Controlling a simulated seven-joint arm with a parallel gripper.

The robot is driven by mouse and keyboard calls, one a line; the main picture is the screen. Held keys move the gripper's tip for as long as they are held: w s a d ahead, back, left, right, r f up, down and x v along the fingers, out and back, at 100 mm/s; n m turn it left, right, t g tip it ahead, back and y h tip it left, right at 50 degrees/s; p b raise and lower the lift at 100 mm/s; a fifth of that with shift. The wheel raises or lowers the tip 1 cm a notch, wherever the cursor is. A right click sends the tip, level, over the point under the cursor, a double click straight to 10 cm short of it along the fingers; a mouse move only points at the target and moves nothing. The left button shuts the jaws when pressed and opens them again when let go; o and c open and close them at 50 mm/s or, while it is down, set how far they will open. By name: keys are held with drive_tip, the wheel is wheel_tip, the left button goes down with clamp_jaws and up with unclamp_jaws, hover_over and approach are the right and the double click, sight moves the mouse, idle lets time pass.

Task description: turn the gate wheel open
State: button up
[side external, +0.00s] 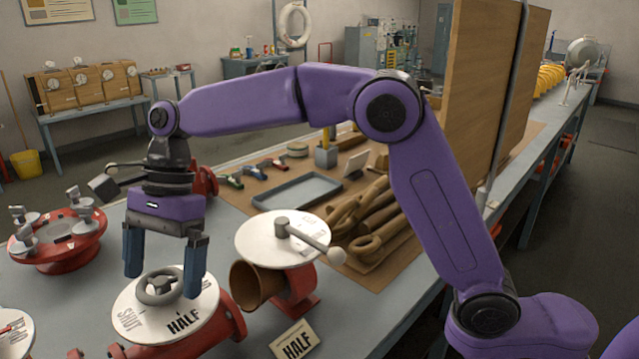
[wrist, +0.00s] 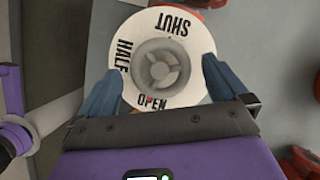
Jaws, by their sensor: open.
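The gate wheel (side external: 160,286) is a small grey handwheel on a white round dial (side external: 140,325) atop a red valve body (side external: 232,318). The dial also shows in the wrist view (wrist: 199,50), lettered SHUT, HALF and OPEN around the wheel (wrist: 158,70). A small red mark shows near the OPEN lettering. My gripper (side external: 160,280) points down over the wheel, its two blue fingers open and spread to either side of it. In the wrist view the fingers (wrist: 160,84) flank the wheel with gaps. I cannot tell the exact finger height above the dial.
A second white dial with a lever handle (side external: 312,240) stands right of the wheel. A card reading HALF (side external: 294,341) is in front. A red flanged fitting with clamps (side external: 60,243) is at left.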

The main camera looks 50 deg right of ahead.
drive_tip(key=shift+s+m+t, duration=0.15)
drive_tip(key=shift+m+t, duration=0.25)
drive_tip(key=shift+m, duration=0.8)
drive_tip(key=d+v, duration=0.1)
drive_tip(key=v, duration=1.6)
drive_tip(key=d+f+n+h, duration=0.1)
drive_tip(key=d+f+h, duration=0.1)
drive_tip(key=d+f, duration=0.3)
drive_tip(key=d+f+n+g+h, duration=0.1)
drive_tip(key=d+f, duration=0.4)
drive_tip(key=d, duration=0.7)
drive_tip(key=d+f+n+g+h, duration=0.1)
drive_tip(key=d+f+h, duration=0.2)
drive_tip(key=d+f, duration=0.3)
drive_tip(key=shift+w+d, duration=0.25)
drive_tip(key=shift+d, duration=1.25)
